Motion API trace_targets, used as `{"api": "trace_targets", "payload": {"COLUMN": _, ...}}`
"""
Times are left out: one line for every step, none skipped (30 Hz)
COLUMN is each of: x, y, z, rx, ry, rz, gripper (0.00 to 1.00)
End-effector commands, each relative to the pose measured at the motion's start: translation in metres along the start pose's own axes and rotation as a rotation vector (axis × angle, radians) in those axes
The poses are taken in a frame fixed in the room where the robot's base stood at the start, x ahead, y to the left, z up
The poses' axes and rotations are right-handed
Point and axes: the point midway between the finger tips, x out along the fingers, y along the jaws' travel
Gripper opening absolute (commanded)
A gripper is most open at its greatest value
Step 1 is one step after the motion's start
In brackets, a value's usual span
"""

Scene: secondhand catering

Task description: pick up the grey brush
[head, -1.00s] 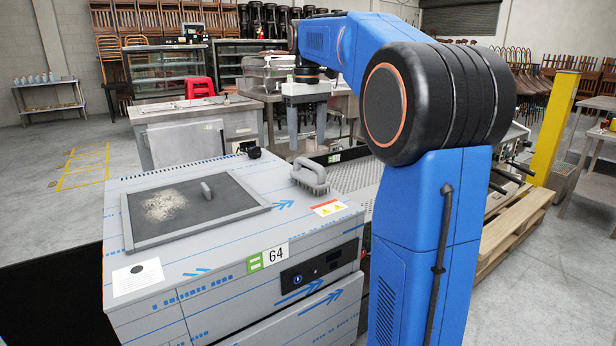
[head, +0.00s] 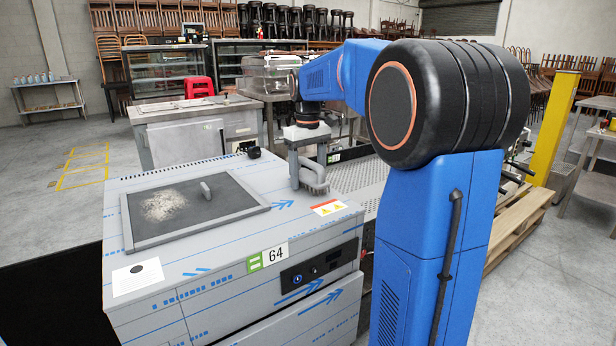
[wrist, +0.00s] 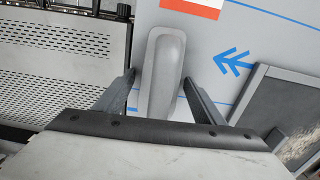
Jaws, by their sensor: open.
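The grey brush (head: 317,186) stands on the steel-topped unit (head: 290,228), near its back right edge, bristles down. In the wrist view the handle of the grey brush (wrist: 166,70) is a long rounded bar pointing away from my gripper. My gripper (wrist: 159,78) is open, with one finger on each side of the handle and a visible gap on both sides. In the head view my gripper (head: 308,178) is directly over the brush and hides part of it. How far down the fingers reach along the handle is hard to tell.
A black knob (head: 254,152) sits at the back edge. A perforated tray (wrist: 55,60) adjoins the unit. The steel top between lid and brush is clear.

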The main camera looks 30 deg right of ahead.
Motion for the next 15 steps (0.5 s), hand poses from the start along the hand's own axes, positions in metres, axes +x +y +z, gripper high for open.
{"api": "trace_targets", "payload": {"x": 0.0017, "y": 0.0, "z": 0.0001, "rx": 0.0, "ry": 0.0, "rz": 0.0, "gripper": 0.63}}
{"api": "trace_targets", "payload": {"x": 0.0022, "y": 0.0, "z": 0.0001, "rx": 0.0, "ry": 0.0, "rz": 0.0, "gripper": 0.63}}
{"api": "trace_targets", "payload": {"x": 0.0024, "y": 0.0, "z": 0.0, "rx": 0.0, "ry": 0.0, "rz": 0.0, "gripper": 0.63}}
{"api": "trace_targets", "payload": {"x": 0.0024, "y": 0.0, "z": 0.0, "rx": 0.0, "ry": 0.0, "rz": 0.0, "gripper": 0.63}}
{"api": "trace_targets", "payload": {"x": 0.0023, "y": 0.0, "z": 0.0, "rx": 0.0, "ry": 0.0, "rz": 0.0, "gripper": 0.63}}
{"api": "trace_targets", "payload": {"x": 0.0022, "y": 0.0, "z": 0.0, "rx": 0.0, "ry": 0.0, "rz": 0.0, "gripper": 0.63}}
{"api": "trace_targets", "payload": {"x": 0.0022, "y": 0.0, "z": 0.0, "rx": 0.0, "ry": 0.0, "rz": 0.0, "gripper": 0.63}}
{"api": "trace_targets", "payload": {"x": 0.0022, "y": 0.0, "z": 0.0, "rx": 0.0, "ry": 0.0, "rz": 0.0, "gripper": 0.61}}
{"api": "trace_targets", "payload": {"x": 0.0021, "y": 0.0, "z": 0.0, "rx": 0.0, "ry": 0.0, "rz": 0.0, "gripper": 0.51}}
{"api": "trace_targets", "payload": {"x": 0.0021, "y": 0.0, "z": 0.0, "rx": 0.0, "ry": 0.0, "rz": 0.0, "gripper": 0.44}}
{"api": "trace_targets", "payload": {"x": 0.0021, "y": 0.0, "z": 0.0, "rx": 0.0, "ry": 0.0, "rz": 0.0, "gripper": 0.37}}
{"api": "trace_targets", "payload": {"x": 0.0021, "y": 0.0, "z": 0.0, "rx": 0.0, "ry": 0.0, "rz": 0.0, "gripper": 0.27}}
{"api": "trace_targets", "payload": {"x": 0.002, "y": 0.0, "z": 0.0, "rx": 0.0, "ry": 0.0, "rz": 0.0, "gripper": 0.21}}
{"api": "trace_targets", "payload": {"x": 0.002, "y": 0.0, "z": 0.0, "rx": 0.0, "ry": 0.0, "rz": 0.0, "gripper": 0.21}}
{"api": "trace_targets", "payload": {"x": 0.0019, "y": 0.0, "z": -0.0001, "rx": 0.0, "ry": 0.0, "rz": 0.0, "gripper": 0.21}}
